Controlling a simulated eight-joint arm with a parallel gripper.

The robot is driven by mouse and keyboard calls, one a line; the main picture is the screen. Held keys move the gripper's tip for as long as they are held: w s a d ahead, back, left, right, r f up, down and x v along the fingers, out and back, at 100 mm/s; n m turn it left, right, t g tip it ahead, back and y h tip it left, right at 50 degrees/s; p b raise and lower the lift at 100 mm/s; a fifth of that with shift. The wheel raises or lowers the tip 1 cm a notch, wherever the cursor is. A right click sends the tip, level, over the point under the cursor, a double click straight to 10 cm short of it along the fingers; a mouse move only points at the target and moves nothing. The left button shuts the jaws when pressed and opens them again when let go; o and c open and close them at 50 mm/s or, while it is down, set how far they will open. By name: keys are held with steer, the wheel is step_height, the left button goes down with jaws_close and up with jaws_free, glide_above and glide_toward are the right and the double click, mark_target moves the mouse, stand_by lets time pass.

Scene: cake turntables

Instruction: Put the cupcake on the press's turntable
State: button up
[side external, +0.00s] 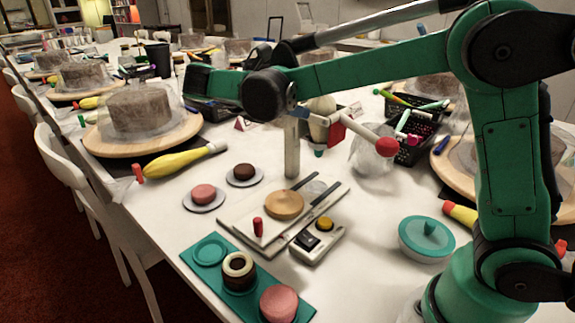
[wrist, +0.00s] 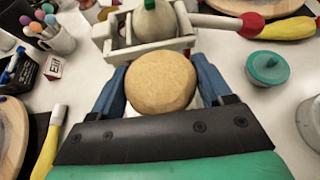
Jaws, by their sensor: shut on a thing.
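In the wrist view my gripper (wrist: 160,85) has its blue fingers on either side of a round tan thing, which looks like the cupcake (wrist: 160,78). In the side view my gripper is high beside the press post (side external: 292,150), and the arm hides what it holds. A flat tan disc, which looks like the press's turntable (side external: 285,205), sits on the pale base in front of the post. Nothing shows on top of it. The press's pale frame (wrist: 150,44) is just ahead of the fingers in the wrist view.
A lever with a red ball (side external: 387,147) juts right. Pink (side external: 203,194) and brown (side external: 244,171) cakes sit on saucers left of the base. A teal tray (side external: 211,252) holds more cakes in front. A yellow bottle (side external: 180,162) lies left.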

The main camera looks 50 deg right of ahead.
mark_target(285, 204)
step_height(285, 204, down, 18)
steer(key=shift+r, duration=0.1)
stand_by(0.5)
steer(key=o, duration=1.2)
